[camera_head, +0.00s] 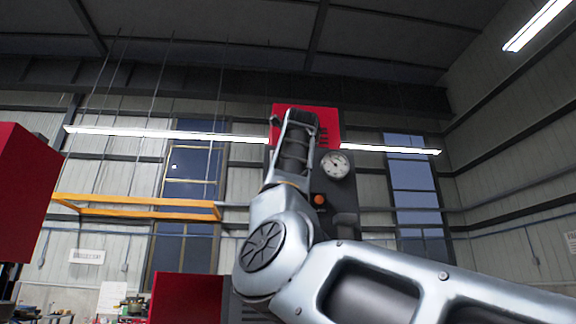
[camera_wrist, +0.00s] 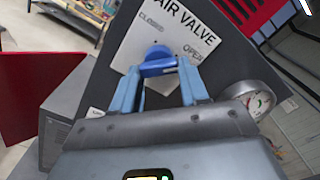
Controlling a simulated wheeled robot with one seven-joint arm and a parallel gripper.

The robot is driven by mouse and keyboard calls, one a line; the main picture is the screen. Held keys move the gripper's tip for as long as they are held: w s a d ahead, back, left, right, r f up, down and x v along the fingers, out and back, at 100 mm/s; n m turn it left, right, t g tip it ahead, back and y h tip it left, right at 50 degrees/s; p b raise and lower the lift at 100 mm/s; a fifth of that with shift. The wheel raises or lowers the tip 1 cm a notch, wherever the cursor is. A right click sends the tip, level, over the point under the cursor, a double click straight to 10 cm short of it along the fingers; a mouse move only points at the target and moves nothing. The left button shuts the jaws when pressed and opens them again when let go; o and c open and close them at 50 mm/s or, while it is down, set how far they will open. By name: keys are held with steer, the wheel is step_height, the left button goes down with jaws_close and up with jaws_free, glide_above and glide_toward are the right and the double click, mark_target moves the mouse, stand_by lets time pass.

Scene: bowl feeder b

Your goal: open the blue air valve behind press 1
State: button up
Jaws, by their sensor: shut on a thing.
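The blue air valve (camera_wrist: 158,62) shows in the wrist view on a dark panel, in front of a white plate (camera_wrist: 185,30) lettered "AIR VALVE", with "CLOSED" at left and "OPEN" at right. My gripper (camera_wrist: 160,82) is at the valve, its two blue-grey fingers on either side of the handle and shut on it. The handle points toward the right, roughly level, tilted slightly up. In the head view my arm hides the valve and its plate; the dark panel (camera_head: 340,195) with a red top (camera_head: 325,120) stands behind it.
A round gauge (camera_head: 335,165) sits on the panel, right of my wrist; it also shows in the wrist view (camera_wrist: 255,100). An orange button (camera_head: 319,199) is below it. Red machine parts stand at left (camera_head: 20,190) and lower left (camera_head: 187,298). A yellow beam (camera_head: 140,208) runs at left.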

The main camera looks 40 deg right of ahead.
steer(key=shift+f, duration=0.25)
steer(key=o, duration=1.1)
steer(key=shift+r, duration=0.15)
steer(key=shift+c, duration=0.2)
steer(key=shift+s, duration=0.1)
steer(key=b+v, duration=0.3)
steer(key=v, duration=0.4)
steer(key=shift+s+a, duration=0.2)
steer(key=shift+s, duration=0.05)
steer(key=shift+w, duration=0.1)
